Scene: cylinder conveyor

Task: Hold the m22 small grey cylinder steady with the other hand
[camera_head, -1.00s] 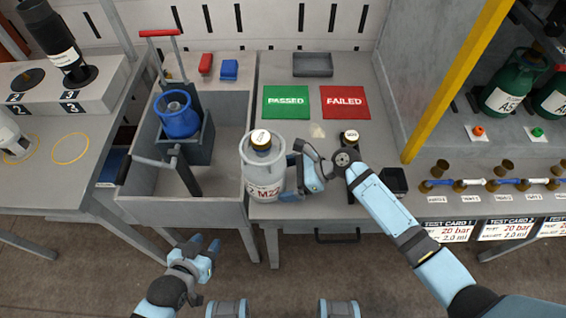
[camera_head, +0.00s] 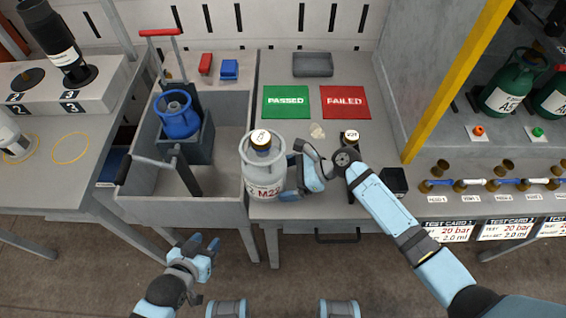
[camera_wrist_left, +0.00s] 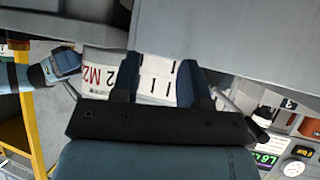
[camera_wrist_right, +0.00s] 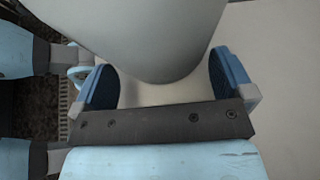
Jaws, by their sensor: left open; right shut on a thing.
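The m22 small grey cylinder (camera_head: 260,180) stands upright at the left front edge of the table, beside the sink. It has a dark valve with a pale top and red M22 lettering. My right gripper (camera_head: 291,177) is shut on its right side. In the right wrist view the cylinder's grey body (camera_wrist_right: 150,35) lies between the blue fingers (camera_wrist_right: 160,75). My left gripper (camera_head: 205,247) is open and empty, below and left of the cylinder, in front of the sink. In the left wrist view the M22 label (camera_wrist_left: 98,75) shows beyond the open fingers (camera_wrist_left: 156,85).
The sink (camera_head: 225,185) holds a blue cylinder (camera_head: 180,122) in a stand. Green PASSED (camera_head: 287,102) and red FAILED (camera_head: 345,102) mats lie behind on the table. A small black box (camera_head: 394,181) stands to the right. A yellow post (camera_head: 455,80) rises beyond.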

